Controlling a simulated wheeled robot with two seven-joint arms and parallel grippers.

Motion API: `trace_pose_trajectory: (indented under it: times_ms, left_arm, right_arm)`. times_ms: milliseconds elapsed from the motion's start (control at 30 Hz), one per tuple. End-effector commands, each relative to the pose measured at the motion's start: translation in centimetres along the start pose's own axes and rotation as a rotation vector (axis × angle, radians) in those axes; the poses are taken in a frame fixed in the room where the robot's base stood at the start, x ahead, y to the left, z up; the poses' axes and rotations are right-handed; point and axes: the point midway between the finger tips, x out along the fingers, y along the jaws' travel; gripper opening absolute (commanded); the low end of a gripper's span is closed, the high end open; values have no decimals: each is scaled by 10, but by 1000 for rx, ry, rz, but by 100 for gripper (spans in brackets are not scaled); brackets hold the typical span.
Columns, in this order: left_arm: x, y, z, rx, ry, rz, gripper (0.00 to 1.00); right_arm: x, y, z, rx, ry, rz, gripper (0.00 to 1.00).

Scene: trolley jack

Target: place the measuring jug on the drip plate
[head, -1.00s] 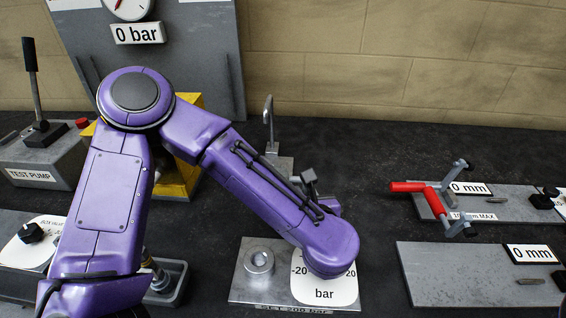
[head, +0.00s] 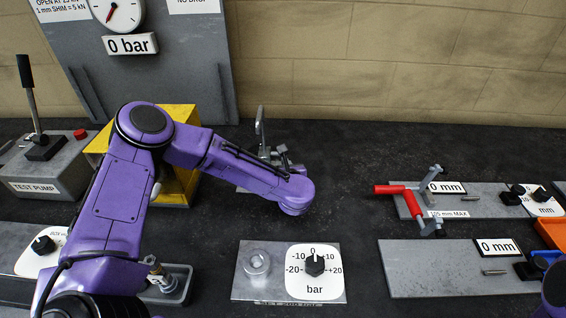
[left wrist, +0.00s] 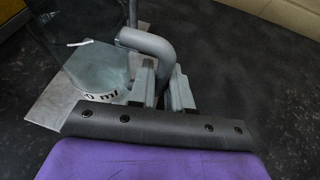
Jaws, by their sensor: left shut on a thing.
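The measuring jug (left wrist: 100,68) is clear glass with a white "ml" label, seen in the left wrist view. Its grey curved handle (left wrist: 160,50) runs between the fingers of my left gripper (left wrist: 163,88), which is shut on it. A light grey plate, apparently the drip plate (left wrist: 50,108), shows beneath the jug; whether they touch I cannot tell. In the head view this plate (head: 244,189) lies behind my left forearm, with an upright metal pipe (head: 261,128) above it. My left gripper (head: 284,160) is mostly hidden there, and the jug is not clearly visible. My right gripper is out of view.
A plate with a bar dial (head: 314,272) and a ring lies in front. A yellow housing (head: 182,190) and the test pump (head: 45,165) stand left. Plates with a red-handled lever (head: 400,190) and mm labels are right. The dark bench between is clear.

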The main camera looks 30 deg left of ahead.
Motion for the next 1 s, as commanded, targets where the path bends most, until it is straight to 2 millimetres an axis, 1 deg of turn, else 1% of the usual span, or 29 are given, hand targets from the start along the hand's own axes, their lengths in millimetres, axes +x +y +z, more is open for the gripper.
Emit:
trace_pose_trajectory:
  times_ms: [233,267,300,333,567,667,700,767,1000]
  left_arm:
    - [2,0,-4,-1,0,0,0]
    - [1,0,-3,0,0,0,28]
    - [1,0,-2,0,0,0,41]
    - [1,0,-2,0,0,1,44]
    - [0,0,-2,-1,0,1,44]
    - [-2,0,3,-1,0,0,44]
    - [-6,-1,-2,-1,0,-2,44]
    - [-17,-1,-3,-2,-1,-4,44]
    - [-79,-1,-4,0,-2,-4,44]
  right_arm:
    - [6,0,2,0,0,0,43]
    - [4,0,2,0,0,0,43]
    - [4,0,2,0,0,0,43]
    - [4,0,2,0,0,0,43]
    - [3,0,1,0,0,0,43]
    - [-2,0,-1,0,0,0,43]
    - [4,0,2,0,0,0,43]
    - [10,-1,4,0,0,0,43]
    - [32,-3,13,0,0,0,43]
